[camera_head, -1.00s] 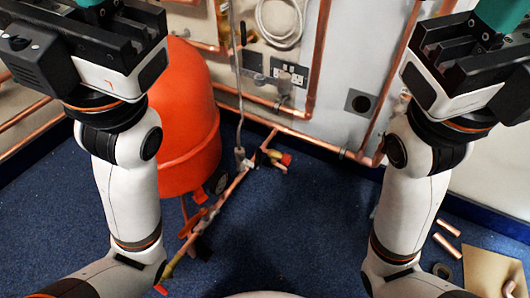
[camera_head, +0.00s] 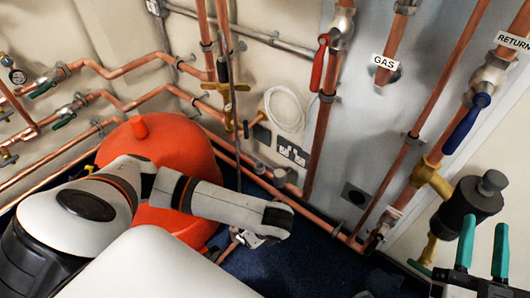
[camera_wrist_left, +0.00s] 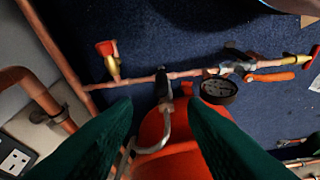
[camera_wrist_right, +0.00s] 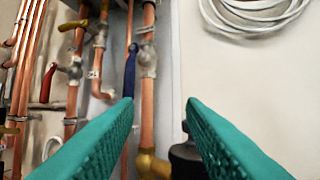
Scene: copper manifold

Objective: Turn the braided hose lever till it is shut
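In the left wrist view a grey hose (camera_wrist_left: 165,126) curves up to a joint on a low copper pipe (camera_wrist_left: 135,81). An orange-red lever (camera_wrist_left: 272,77) sits on this pipe to the right, roughly along it, beyond a round black gauge (camera_wrist_left: 218,90). I cannot tell for certain that it is the braided hose lever. My left gripper (camera_wrist_left: 160,102) is open, its green fingers apart and empty, short of the pipe; my own arm hides it in the head view. My right gripper (camera_head: 482,245) is open and empty at the lower right, also seen in the right wrist view (camera_wrist_right: 160,102).
An orange-red tank (camera_head: 165,150) stands behind my left arm. Wall pipes carry a red lever (camera_head: 319,62) and a blue lever (camera_head: 466,124). A dark cylinder (camera_head: 468,208) stands near my right gripper. A red-capped brass valve (camera_wrist_left: 108,58) stands by the low pipe.

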